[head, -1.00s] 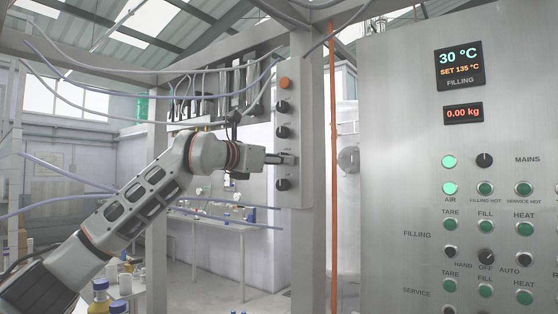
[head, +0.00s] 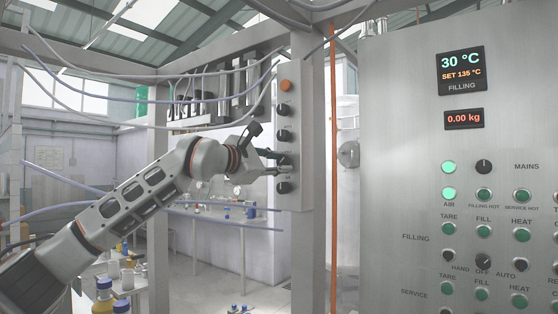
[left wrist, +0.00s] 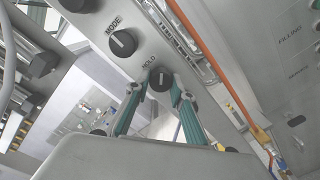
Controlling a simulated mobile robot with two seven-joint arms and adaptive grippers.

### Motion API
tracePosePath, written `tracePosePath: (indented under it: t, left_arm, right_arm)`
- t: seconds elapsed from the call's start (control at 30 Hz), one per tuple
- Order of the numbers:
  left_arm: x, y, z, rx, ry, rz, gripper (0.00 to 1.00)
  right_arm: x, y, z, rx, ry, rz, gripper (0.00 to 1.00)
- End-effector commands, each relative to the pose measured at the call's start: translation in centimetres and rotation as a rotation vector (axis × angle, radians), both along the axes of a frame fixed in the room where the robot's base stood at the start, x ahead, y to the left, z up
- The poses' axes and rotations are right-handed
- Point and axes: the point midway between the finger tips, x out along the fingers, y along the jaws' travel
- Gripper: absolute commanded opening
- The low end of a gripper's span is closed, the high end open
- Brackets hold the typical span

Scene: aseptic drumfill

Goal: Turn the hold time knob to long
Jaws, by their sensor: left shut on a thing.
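The hold time knob (left wrist: 160,79) is round and black with a pale pointer line, beside the label HOLD in the left wrist view. My left gripper (left wrist: 158,90) is shut on it, one finger on each side. In the head view my left gripper (head: 277,163) reaches from the left to the third knob down on the narrow grey control box (head: 300,146) and largely hides that knob. The MODE knob (left wrist: 123,43) is beside the hold knob in the left wrist view. My right gripper is not in view.
The box also has an orange button (head: 286,85) and other black knobs, one (head: 284,188) just below my gripper. Hoses cross above and behind my arm. A large steel panel (head: 400,150) with displays and buttons stands to the right, beyond an orange pipe (head: 334,200).

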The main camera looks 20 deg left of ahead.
Motion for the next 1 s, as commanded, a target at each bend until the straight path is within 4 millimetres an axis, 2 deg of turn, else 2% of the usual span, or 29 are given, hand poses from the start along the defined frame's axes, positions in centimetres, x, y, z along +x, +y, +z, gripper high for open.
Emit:
tracePosePath:
  t: [0.4,1.0]
  left_arm:
    - [-0.02,-0.09,0.08,0.216,-0.078,-0.002,0.01]
    - [-0.01,-0.11,0.01,0.261,-0.094,-0.003,0.01]
  right_arm:
    - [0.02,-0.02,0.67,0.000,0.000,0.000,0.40]
    - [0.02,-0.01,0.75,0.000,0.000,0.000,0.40]
